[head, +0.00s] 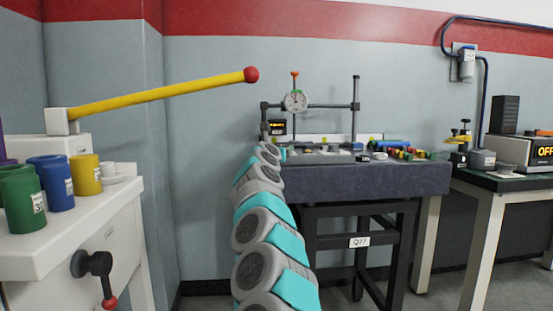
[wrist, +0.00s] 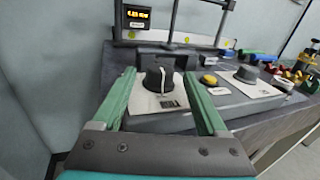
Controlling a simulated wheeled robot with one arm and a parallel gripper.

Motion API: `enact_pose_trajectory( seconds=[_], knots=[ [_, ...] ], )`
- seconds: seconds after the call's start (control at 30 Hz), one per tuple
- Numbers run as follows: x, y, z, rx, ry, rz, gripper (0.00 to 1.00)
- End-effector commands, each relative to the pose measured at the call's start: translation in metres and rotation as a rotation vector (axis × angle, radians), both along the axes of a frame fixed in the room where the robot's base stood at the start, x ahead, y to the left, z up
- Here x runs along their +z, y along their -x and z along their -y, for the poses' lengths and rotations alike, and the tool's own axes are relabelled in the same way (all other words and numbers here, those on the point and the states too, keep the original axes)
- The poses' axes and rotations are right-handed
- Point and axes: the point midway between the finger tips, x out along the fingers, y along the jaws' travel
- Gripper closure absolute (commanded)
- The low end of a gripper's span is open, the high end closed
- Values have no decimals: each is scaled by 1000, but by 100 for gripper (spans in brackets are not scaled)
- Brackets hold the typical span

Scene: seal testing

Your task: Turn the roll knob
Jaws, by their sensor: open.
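In the wrist view a dark round knob (wrist: 158,80) with a white pointer line sits on a white labelled plate (wrist: 142,100). A second dark knob (wrist: 247,74) sits on another plate to the right, with a yellow button (wrist: 209,79) between them. In the head view my arm hides the gripper and left knob.
The knobs are on a grey unit on the dark granite table (head: 362,180). Behind stands a frame with a dial gauge (head: 295,101) and a lit display (wrist: 137,16). Coloured small parts (head: 405,153) lie to the right. A yellow lever (head: 155,95) juts out at left.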

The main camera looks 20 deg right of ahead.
Motion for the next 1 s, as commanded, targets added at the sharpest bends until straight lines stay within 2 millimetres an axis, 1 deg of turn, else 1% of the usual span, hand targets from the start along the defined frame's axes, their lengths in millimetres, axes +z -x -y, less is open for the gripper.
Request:
enact_pose_trajectory(
  seconds=[0.03, 0.27, 0.5, 0.7, 1.0],
  knots=[
    [-4, 4, -5, 4, -4, 3, 24],
    [-5, 21, -17, 5, -3, 1, 24],
    [-3, 33, -24, 1, -2, -1, 24],
    [-2, 37, -26, -1, -2, -2, 24],
    [-1, 37, -26, -1, -2, -2, 24]
  ],
)
